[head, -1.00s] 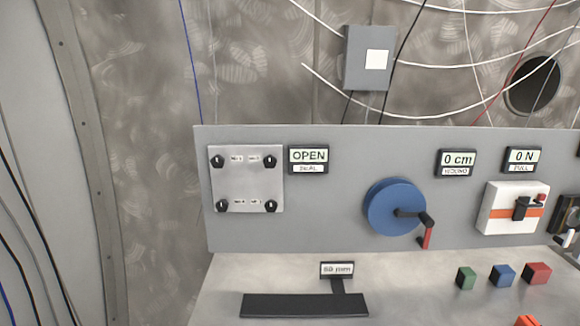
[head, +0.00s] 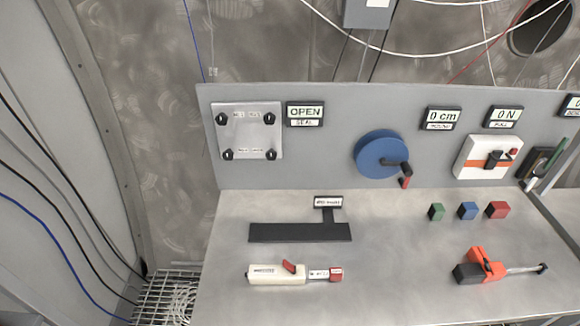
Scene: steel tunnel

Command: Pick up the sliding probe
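A long cream-coloured tool (head: 277,274) lies flat on the grey bench top, at the front left of the bench in the head view. It has a red lever on top, a narrower labelled section and a red block at its right end. It looks like the sliding probe, though its label is too small to read. Nothing touches it. Neither of my grippers is in view.
Behind it lies a black bar (head: 300,232) with a small display. An orange and black tool (head: 480,267) lies at right, with green (head: 436,212), blue (head: 467,210) and red (head: 497,209) blocks behind. The upright panel carries a blue wheel (head: 381,155) and a bolted plate (head: 248,132).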

